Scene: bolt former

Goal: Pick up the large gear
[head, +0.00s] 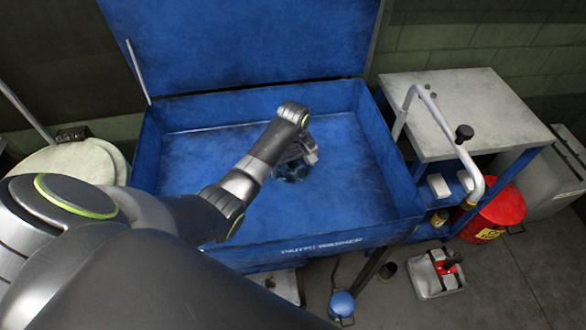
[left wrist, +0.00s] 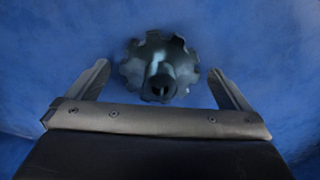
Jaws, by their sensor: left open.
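The large gear (left wrist: 160,68) is dark grey, toothed and has a raised hub with a hole. In the left wrist view it lies on the blue floor of the washer basin, centred ahead of my left gripper (left wrist: 160,88). That gripper is open and empty, with one finger on each side of the gear and a gap to both. In the head view the gear (head: 291,173) is partly hidden under the left gripper (head: 297,160), which is down inside the basin. My right gripper is not in view.
The blue parts washer (head: 180,187) has raised walls around the basin and an upright lid (head: 240,40) behind. A grey table (head: 470,110), a bent pipe (head: 445,130) and a red bin (head: 500,210) stand to the right. The basin floor around the gear is clear.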

